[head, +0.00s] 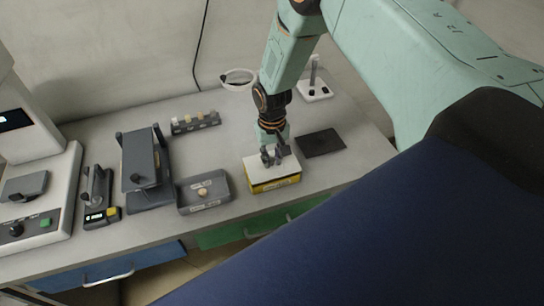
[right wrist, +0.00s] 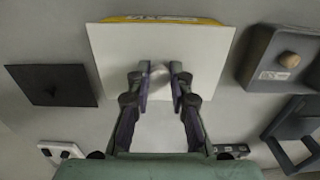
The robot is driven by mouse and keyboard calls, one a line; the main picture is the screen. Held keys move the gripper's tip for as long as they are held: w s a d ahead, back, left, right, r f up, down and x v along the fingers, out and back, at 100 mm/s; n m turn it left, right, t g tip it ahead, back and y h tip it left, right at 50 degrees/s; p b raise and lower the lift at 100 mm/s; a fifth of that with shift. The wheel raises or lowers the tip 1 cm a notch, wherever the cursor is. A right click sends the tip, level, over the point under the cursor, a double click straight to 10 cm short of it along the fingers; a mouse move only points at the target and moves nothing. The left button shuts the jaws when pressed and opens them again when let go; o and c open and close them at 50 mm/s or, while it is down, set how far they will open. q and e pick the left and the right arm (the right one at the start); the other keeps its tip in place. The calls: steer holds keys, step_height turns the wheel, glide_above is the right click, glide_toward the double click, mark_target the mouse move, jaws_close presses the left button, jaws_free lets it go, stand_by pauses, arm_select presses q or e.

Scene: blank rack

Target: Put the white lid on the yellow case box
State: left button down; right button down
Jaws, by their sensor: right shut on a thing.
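The white lid (head: 258,165) is over the yellow case box (head: 276,185) near the front of the bench. In the right wrist view the lid (right wrist: 205,60) hides nearly all of the box, and a yellow edge (right wrist: 165,19) shows past its far side. My right gripper (head: 272,160) is above the lid, its fingers shut on the lid's small round knob (right wrist: 160,72). I cannot tell whether the lid is fully seated or slightly askew on the box. My left gripper is not in view.
A black mat (head: 321,143) lies right of the box. A grey tray (head: 205,207) with a small knob is close on its left. A dark stand (head: 140,165), a rack of vials (head: 195,122) and a white bowl (head: 238,85) are farther off. The bench's front edge is near.

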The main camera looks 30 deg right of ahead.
mark_target(272, 159)
steer(key=shift+f+b, duration=0.6)
steer(key=shift+f, duration=0.25)
steer(key=c, duration=1.1)
jaws_free()
steer(key=shift+r, duration=0.15)
steer(key=shift+w+r, duration=0.1)
steer(key=shift+r, duration=0.3)
step_height(272, 159, up, 11)
